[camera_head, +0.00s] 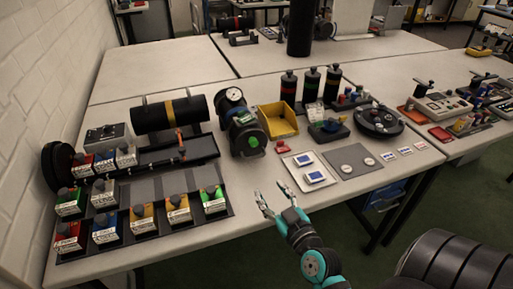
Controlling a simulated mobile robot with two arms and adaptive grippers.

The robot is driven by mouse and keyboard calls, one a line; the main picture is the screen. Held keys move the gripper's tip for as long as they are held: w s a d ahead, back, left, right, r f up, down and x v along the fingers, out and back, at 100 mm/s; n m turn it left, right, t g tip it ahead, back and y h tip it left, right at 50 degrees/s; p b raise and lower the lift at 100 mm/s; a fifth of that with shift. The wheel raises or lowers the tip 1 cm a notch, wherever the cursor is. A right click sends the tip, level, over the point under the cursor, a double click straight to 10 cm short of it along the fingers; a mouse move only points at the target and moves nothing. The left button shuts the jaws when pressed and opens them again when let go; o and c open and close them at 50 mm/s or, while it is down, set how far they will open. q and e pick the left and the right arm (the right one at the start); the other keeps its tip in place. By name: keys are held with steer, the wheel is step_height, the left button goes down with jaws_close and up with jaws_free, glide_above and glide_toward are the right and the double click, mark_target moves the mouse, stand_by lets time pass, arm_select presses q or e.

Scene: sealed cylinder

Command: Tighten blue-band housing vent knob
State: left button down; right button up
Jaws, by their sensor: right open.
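My right gripper (273,199) is open and empty, at the front edge of the near table, with its teal arm coming from below. Ahead of it stands a black housing (243,126) with a round white gauge (233,94) and a green knob (252,141). A low black stand (330,131) with a small blue part lies farther right. The gripper is apart from all of these. My left gripper is not in view.
A horizontal black cylinder with a yellow band (169,110) and racks of coloured blocks (140,219) fill the left. A yellow bin (278,120), upright black bottles (310,86), a round black tray (379,121) and a grey mat (353,162) stand right. Bare table (252,184) lies around the gripper.

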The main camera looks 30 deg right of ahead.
steer(key=d+h, duration=0.1)
steer(key=d, duration=0.1)
steer(key=p, duration=0.3)
glide_toward(254, 144)
steer(key=shift+m+h, duration=0.4)
steer(key=x, duration=0.8)
steer(key=shift+w+f, duration=0.15)
steer(key=shift+w, duration=0.05)
steer(key=shift+t, duration=0.3)
steer(key=shift+c, duration=0.4)
steer(key=shift+a, duration=0.1)
jaws_close()
